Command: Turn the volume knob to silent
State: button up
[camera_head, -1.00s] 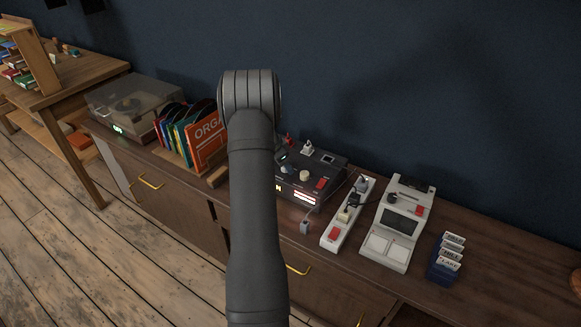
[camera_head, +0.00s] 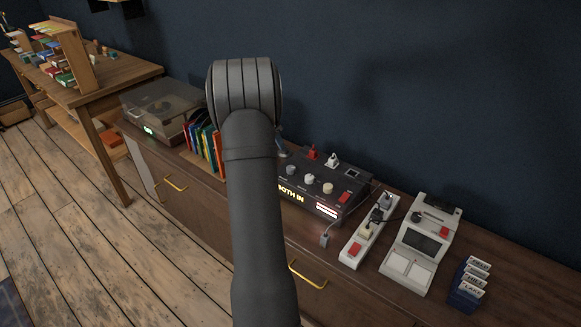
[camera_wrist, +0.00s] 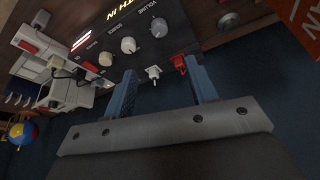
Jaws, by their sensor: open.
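The volume knob (camera_wrist: 159,27) is a round grey knob on a black audio unit (camera_head: 325,204), beside the printed word VOLUME in the wrist view. In the head view it is the leftmost knob (camera_head: 292,170) of a row of three. A grey middle knob (camera_wrist: 128,44) and a beige knob (camera_wrist: 105,58) sit beside it. My gripper (camera_wrist: 163,88) is open and empty, its two blue fingers apart. In the wrist view the fingers appear below the knob row, with nothing between them at the volume knob. My arm hides most of the gripper in the head view.
A white plug (camera_wrist: 153,72) and a red plug (camera_wrist: 179,62) stand on the unit near the fingers. A power strip (camera_head: 368,238) and a white device (camera_head: 421,245) lie to the right. Records (camera_head: 208,145) stand to the left. A dark wall rises behind.

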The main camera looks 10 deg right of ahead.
aim_at(291, 168)
jog(key=x, duration=1.6)
jog(key=shift+d+f, duration=0.2)
jog(key=c, duration=1)
jog(key=shift+n, duration=0.3)
jog(key=shift+o, duration=0.2)
jog(key=n+t, duration=0.1)
jog(key=n, duration=0.1)
jog(key=n+y, duration=0.1)
jog(key=n, duration=0.2)
jog(key=shift+s+d+t+y, duration=0.15)
jog(key=shift+t+y, duration=0.15)
jog(key=shift+t, duration=0.1)
jog(key=n+y, duration=0.1)
jog(key=n, duration=0.2)
jog(key=n+y, duration=0.1)
jog(key=n, duration=0.2)
jog(key=shift+d+t, duration=0.1)
jog(key=shift+t, duration=0.2)
jog(key=shift+n, duration=0.4)
jog(key=o, duration=1)
jog(key=shift+c, duration=0.2)
